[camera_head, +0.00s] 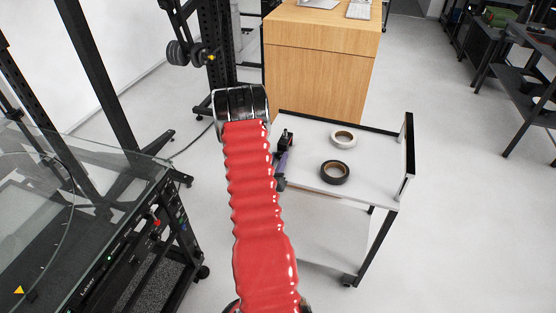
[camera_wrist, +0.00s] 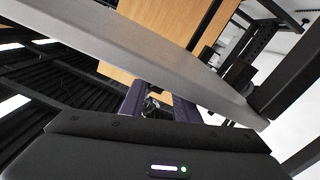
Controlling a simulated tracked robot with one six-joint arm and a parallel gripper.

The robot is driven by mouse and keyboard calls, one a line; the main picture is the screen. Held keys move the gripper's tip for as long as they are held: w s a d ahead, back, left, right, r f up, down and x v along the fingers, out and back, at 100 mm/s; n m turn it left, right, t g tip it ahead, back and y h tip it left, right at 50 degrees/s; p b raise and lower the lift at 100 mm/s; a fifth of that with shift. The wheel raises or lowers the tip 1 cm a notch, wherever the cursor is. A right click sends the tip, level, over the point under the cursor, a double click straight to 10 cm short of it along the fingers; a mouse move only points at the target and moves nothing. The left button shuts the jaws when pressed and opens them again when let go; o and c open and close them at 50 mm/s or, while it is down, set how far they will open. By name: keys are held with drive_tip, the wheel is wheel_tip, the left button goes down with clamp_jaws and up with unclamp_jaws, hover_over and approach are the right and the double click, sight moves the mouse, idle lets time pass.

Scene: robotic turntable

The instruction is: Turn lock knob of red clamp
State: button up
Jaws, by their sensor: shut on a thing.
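My gripper (camera_head: 281,164) is at the left edge of a white-topped cart, partly hidden behind my red-sleeved arm. In the wrist view its two dark purple fingers (camera_wrist: 157,106) reach toward the cart's edge. They are shut on a small, dark, shiny part between them, which appears to be the lock knob (camera_wrist: 151,105). A small dark upright device (camera_head: 286,138), apparently the clamp, stands at the cart's left edge just beyond the fingers. No clear red shows on it, and its lower part is hidden. I cannot tell how far the knob is turned.
The white cart top (camera_head: 375,185) holds a white tape roll (camera_head: 343,139) and a black tape roll (camera_head: 335,172). The cart has a raised black-edged right side (camera_head: 408,150). A wooden cabinet (camera_head: 320,75) stands behind. A glass-topped black machine (camera_head: 90,210) is at left. Open floor lies right.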

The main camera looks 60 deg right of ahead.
drive_tip(key=o, duration=1.1)
drive_tip(key=shift+c, duration=0.2)
drive_tip(key=shift+a, duration=0.1)
drive_tip(key=s+a, duration=0.1)
drive_tip(key=a, duration=1.2)
drive_tip(key=shift+s+a, duration=0.3)
drive_tip(key=shift+s, duration=0.05)
